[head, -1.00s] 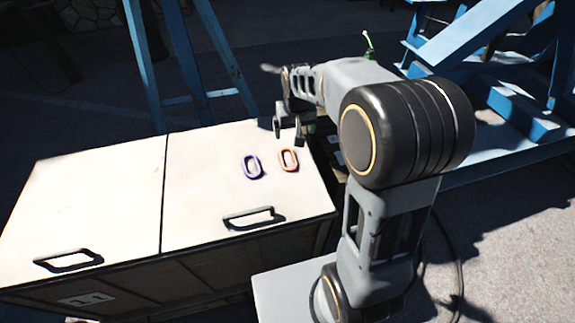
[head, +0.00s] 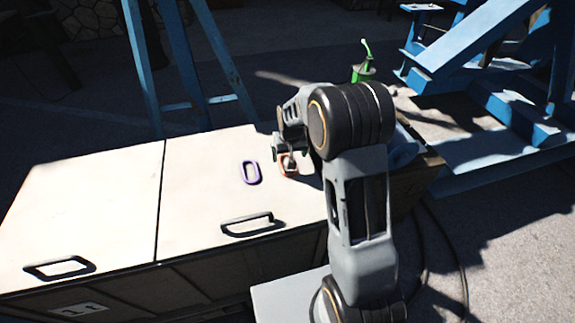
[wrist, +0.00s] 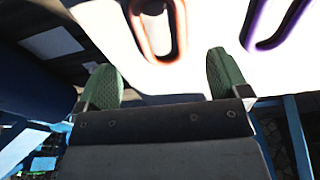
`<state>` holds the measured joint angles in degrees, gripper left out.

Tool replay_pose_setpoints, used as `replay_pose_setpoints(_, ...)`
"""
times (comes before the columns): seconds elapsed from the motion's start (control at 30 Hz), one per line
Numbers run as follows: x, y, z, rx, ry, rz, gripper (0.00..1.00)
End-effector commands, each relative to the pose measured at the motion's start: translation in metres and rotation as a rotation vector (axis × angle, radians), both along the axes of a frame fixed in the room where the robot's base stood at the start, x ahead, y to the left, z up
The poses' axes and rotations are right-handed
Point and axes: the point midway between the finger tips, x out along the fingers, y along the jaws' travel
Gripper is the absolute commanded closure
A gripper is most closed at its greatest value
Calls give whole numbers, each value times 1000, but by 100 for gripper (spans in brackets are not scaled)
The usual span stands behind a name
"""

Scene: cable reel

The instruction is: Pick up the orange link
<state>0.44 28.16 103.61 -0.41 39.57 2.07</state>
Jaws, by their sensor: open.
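The orange link (head: 284,170) lies on the white top of the cabinet (head: 105,190), partly covered by my gripper in the head view. My gripper (head: 283,164) is open and empty, low over the cabinet top close to the link. In the wrist view the two green fingers of my gripper (wrist: 167,75) stand apart, and the orange link (wrist: 138,42) shows ahead of and between them, blurred at the upper edge. I cannot tell whether a finger touches it. The purple link (head: 251,173) lies just left of the orange one; in the wrist view it is at upper right (wrist: 285,28).
Two black handles, a left one (head: 60,268) and a right one (head: 248,224), rise from the cabinet top near its front edge. Blue stand legs (head: 180,60) are behind the cabinet. A green object (head: 362,70) stands behind my arm. The cabinet's left half is clear.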

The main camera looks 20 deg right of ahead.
Motion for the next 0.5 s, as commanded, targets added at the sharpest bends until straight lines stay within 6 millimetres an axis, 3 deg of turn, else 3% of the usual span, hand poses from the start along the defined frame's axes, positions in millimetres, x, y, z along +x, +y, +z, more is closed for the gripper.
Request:
replay_pose_setpoints(0.3,5,3,-41,0,3,1,6)
replay_pose_setpoints(0.5,6,3,-48,0,1,0,6)
